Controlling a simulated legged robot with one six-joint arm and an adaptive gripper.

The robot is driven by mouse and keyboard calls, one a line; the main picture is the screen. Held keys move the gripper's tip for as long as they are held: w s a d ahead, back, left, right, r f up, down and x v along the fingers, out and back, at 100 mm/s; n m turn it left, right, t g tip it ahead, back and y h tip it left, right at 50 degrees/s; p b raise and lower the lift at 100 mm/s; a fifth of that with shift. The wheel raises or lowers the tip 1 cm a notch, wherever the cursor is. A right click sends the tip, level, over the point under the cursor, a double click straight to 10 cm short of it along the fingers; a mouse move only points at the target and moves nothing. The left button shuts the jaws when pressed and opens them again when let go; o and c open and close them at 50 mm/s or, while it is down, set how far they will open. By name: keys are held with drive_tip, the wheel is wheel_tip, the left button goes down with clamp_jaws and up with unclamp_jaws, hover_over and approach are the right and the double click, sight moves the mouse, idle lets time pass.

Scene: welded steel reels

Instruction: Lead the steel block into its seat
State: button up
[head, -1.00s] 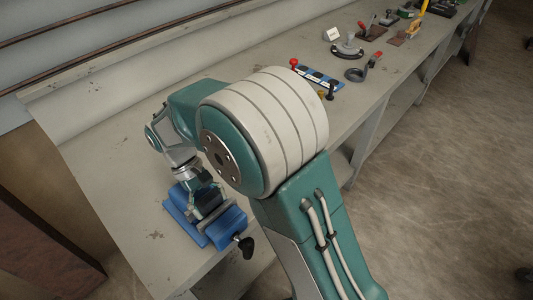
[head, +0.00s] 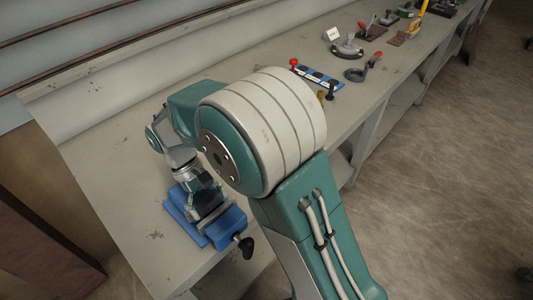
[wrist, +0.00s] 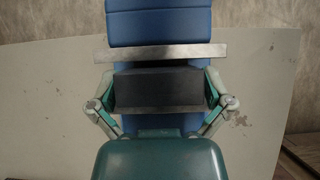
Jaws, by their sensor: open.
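A dark steel block (wrist: 158,90) lies between the fingers of my gripper (wrist: 160,95) in the wrist view. The fingers stand open at its left and right ends; whether they touch it is hard to tell. A blue vise (wrist: 158,22) with a pale steel jaw plate (wrist: 158,53) is beneath; the block's far edge is next to that plate. In the head view my gripper (head: 203,197) points down over the blue vise (head: 222,230). My wrist largely hides the block there. How deep the block sits between the jaws is not visible.
The vise stands near the front end of the grey workbench (head: 110,180), its black handle (head: 246,247) over the edge. Farther along are a blue rack (head: 320,78), a red-handled clamp (head: 358,74) and several other tools. The bench left of the vise is clear.

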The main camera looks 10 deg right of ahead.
sight(205, 197)
drive_tip(key=shift+v, duration=1.75)
idle(0.7)
drive_tip(key=shift+v, duration=3.15)
drive_tip(key=shift+w+a+r, duration=0.1)
drive_tip(key=shift+w+r, duration=0.15)
drive_tip(key=shift+r, duration=0.05)
drive_tip(key=s+d+r+m+t+y, duration=0.2)
drive_tip(key=s+d+r, duration=0.15)
drive_tip(key=d, duration=0.35)
drive_tip(key=s+d+r+m+t+y, duration=0.1)
drive_tip(key=s+d+r+t, duration=0.1)
drive_tip(key=d+r+t, duration=0.3)
drive_tip(key=s+d+f+m+t, duration=0.1)
drive_tip(key=s+d+m+t, duration=0.2)
drive_tip(key=s+d, duration=0.7)
drive_tip(key=shift+d+f+m+t+y, duration=0.25)
drive_tip(key=shift+m+t+y, duration=0.15)
drive_tip(key=shift+t, duration=0.2)
